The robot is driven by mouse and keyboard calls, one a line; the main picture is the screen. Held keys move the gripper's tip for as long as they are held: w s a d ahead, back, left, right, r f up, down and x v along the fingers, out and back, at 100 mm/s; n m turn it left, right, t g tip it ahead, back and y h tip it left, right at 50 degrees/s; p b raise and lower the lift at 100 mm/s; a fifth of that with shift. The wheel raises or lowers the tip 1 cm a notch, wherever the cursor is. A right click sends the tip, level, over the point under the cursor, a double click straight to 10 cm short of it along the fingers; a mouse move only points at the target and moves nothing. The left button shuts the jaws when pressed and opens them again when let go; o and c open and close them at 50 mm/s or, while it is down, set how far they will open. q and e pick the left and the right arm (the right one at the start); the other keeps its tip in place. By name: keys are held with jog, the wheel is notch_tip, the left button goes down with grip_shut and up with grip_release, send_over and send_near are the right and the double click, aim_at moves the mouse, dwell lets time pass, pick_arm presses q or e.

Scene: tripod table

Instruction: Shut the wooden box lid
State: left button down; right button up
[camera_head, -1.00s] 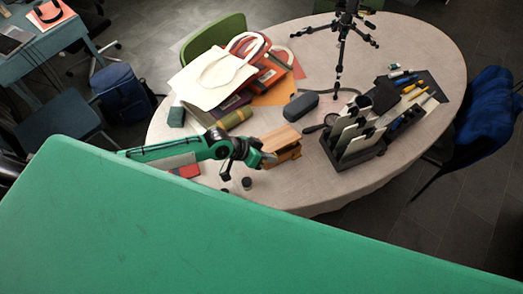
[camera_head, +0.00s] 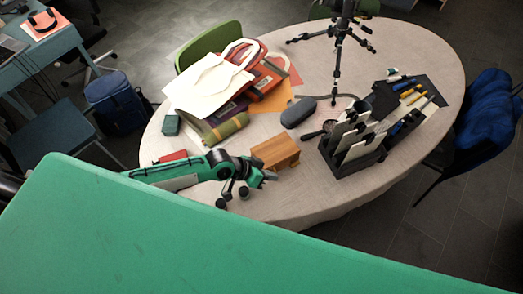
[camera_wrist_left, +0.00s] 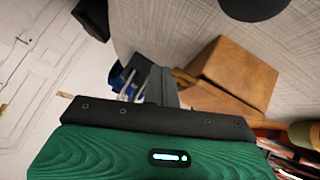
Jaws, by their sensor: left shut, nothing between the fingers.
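The wooden box (camera_head: 275,152) stands near the front edge of the round table, just beyond my left gripper. Its top looks like one flat orange-brown face, and I see no raised lid; a narrow gap under the lid cannot be ruled out. My left gripper (camera_head: 269,177) is shut and empty, low at the near side of the box; contact cannot be told. My right gripper is not in view.
A dark organizer (camera_head: 352,155) with upright pieces stands right of the box. A grey case (camera_head: 298,111) lies behind it. Bags (camera_head: 212,83) and a rolled cloth (camera_head: 223,126) lie behind left. A tripod (camera_head: 338,50) stands at the back. Bare tabletop (camera_head: 280,200) lies in front.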

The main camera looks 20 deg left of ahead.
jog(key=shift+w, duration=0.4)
